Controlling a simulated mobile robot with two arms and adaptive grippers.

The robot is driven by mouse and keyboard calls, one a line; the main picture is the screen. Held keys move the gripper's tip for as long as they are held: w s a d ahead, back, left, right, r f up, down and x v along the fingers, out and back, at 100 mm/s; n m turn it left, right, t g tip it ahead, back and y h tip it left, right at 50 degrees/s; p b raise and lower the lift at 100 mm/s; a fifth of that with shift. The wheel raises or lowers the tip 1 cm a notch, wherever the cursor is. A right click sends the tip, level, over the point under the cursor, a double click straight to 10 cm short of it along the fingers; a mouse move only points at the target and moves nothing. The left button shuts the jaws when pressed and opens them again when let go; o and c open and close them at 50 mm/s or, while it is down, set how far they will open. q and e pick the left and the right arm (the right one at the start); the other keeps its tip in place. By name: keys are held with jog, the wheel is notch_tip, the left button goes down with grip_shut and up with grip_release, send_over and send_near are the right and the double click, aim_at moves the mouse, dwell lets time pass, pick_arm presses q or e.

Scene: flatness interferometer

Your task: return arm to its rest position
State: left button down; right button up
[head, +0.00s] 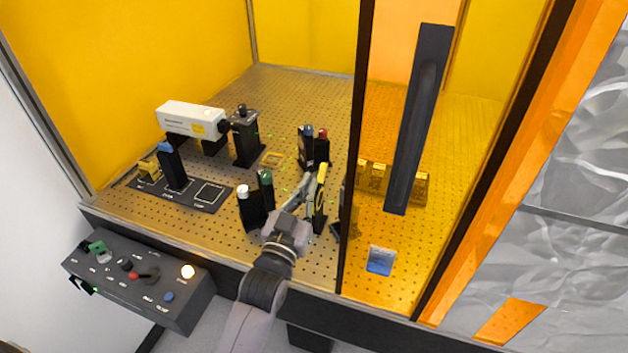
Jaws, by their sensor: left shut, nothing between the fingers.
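My left arm comes up from the bottom of the head view and reaches over the front edge of the perforated optical table (140,210). My left gripper (306,183) is shut and empty, with its fingers pointing away over the table. It is close to a yellow-topped post mount (320,199) on its right; I cannot tell whether they touch. A green-knobbed mount (266,188) and a white-knobbed mount (246,208) stand just left of the gripper. My right gripper is out of view.
A white laser box (191,119) and a black mount (246,138) stand further back left. Red- and blue-topped mounts (313,147) stand behind the gripper. An orange sliding panel with a dark handle (418,120) covers the right side. A control box (140,280) sits front left.

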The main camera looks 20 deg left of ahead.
pick_arm(q)
jog(key=s+a+f+m+g+b, duration=0.1)
jog(key=s+a+f+g, duration=0.1)
jog(key=s+f+g, duration=0.85)
jog(key=s+a+f+m+g, duration=0.1)
jog(key=s+f+g, duration=0.5)
jog(key=s+f, duration=0.9)
jog(key=s+f+g+b, duration=0.1)
jog(key=s+f, duration=0.2)
jog(key=f, duration=0.9)
jog(key=s+f+b, duration=0.1)
jog(key=s+f, duration=0.2)
jog(key=f, duration=1)
jog(key=s+a+f+g+b, duration=0.1)
jog(key=s+a+f, duration=0.2)
jog(key=s+f, duration=1.3)
jog(key=shift+s+f+y+b, duration=0.15)
jog(key=shift+f+y+b, duration=0.15)
jog(key=shift+b, duration=0.1)
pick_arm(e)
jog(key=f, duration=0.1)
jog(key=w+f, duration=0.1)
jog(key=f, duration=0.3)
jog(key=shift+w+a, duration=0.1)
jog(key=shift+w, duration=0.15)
